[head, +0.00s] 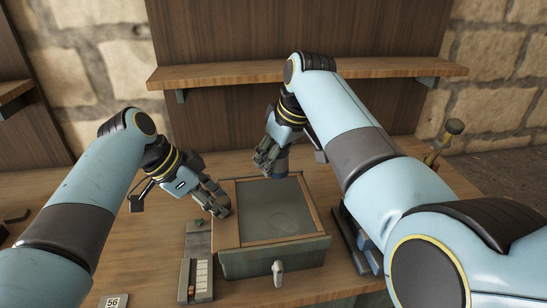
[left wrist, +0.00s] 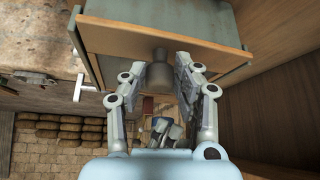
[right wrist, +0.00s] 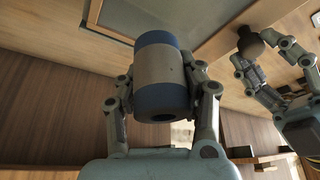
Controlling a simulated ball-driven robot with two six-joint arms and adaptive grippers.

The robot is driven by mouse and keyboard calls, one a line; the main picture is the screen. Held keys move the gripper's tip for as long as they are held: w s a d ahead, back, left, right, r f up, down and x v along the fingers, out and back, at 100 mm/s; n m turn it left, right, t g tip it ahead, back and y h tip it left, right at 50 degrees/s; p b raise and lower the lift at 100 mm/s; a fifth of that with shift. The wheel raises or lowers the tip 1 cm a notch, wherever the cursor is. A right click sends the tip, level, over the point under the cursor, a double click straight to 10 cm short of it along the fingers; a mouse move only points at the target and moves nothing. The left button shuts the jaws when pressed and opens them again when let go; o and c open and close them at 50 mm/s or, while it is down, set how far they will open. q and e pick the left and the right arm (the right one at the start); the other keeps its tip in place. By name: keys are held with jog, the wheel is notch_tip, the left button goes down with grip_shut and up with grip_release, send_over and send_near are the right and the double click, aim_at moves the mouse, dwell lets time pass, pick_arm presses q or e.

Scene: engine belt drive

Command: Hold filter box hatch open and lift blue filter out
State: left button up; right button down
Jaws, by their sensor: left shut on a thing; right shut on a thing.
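The filter box (head: 275,257) stands on the bench, grey-green with a wood-framed panel (head: 273,210) on top. My left gripper (head: 222,208) is at the panel's left side, shut on a dark round knob (left wrist: 159,72), which shows between its fingers in the left wrist view. My right gripper (head: 268,163) is behind the far edge of the box. It is shut on the blue filter (right wrist: 160,78), a cylinder with blue ends and a grey middle band. Only a bit of the filter (head: 281,165) shows in the head view. How far the hatch stands open is unclear.
A light handle (head: 278,273) sticks out of the box front. A narrow tray with pale blocks (head: 201,275) lies left of the box. Dark parts (head: 355,240) stand to its right, partly behind my right arm. A wooden shelf (head: 230,73) crosses the back wall.

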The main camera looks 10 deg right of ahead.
pick_arm(q)
jog(key=o, duration=1.2)
jog(key=shift+w, duration=0.1)
jog(key=shift+c, duration=0.2)
pick_arm(e)
jog(key=shift+w, duration=0.1)
pick_arm(q)
jog(key=p+v, duration=0.5)
jog(key=p, duration=0.1)
jog(key=shift+d+r, duration=0.1)
jog(key=shift+r, duration=0.15)
pick_arm(e)
notch_tip(320, 180, up, 6)
jog(key=shift+f, duration=0.1)
pick_arm(q)
jog(key=shift+v, duration=0.75)
jog(key=v, duration=1.2)
jog(key=shift+f, duration=0.1)
